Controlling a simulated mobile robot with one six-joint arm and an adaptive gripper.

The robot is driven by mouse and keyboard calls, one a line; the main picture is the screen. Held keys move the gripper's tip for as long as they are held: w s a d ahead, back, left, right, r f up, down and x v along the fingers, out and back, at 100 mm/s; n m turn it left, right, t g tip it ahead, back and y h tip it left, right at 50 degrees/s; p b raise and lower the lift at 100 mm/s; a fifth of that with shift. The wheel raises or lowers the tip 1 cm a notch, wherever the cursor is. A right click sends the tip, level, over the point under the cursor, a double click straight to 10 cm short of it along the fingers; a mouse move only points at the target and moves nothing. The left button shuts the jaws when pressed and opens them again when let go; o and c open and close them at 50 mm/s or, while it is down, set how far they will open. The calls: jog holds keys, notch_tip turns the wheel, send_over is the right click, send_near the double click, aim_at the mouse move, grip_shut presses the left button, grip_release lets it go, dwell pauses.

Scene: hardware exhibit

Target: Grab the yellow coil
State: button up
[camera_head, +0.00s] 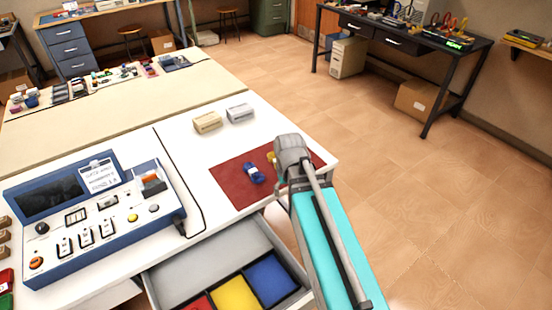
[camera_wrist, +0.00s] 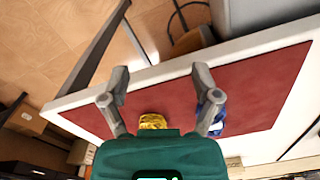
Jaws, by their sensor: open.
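The yellow coil (camera_wrist: 153,121) lies on the red mat (camera_wrist: 170,92) in the wrist view, close to my palm and between the fingers, partly hidden by my palm. In the head view only a small part of the yellow coil (camera_head: 271,157) shows beside my gripper (camera_head: 290,160). My gripper (camera_wrist: 161,76) is open, with nothing held between its fingers. A blue coil (camera_head: 254,173) lies on the red mat (camera_head: 226,178) to the left of my gripper. In the wrist view the blue coil (camera_wrist: 219,118) is partly hidden behind the right finger.
An open drawer (camera_head: 200,272) below the table edge has red, yellow and blue compartments. A blue control console (camera_head: 95,215) stands at left on the white table (camera_head: 190,135). A beige block (camera_head: 207,122) and a grey block (camera_head: 240,112) sit behind the mat.

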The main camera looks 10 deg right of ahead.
jog(key=w+r+n+p, duration=0.2)
jog(key=w+r+p, duration=0.9)
jog(key=w, duration=0.5)
jog(key=shift+w+d+r+n, duration=0.2)
jog(key=shift+w+r+n, duration=0.1)
jog(key=shift+r, duration=0.2)
jog(key=shift+f, duration=0.15)
notch_tip(320, 180, down, 8)
jog(key=b, duration=0.8)
jog(key=shift+f+b, duration=0.15)
jog(key=shift+b, duration=0.2)
jog(key=shift+f+b, duration=2.6)
grip_shut()
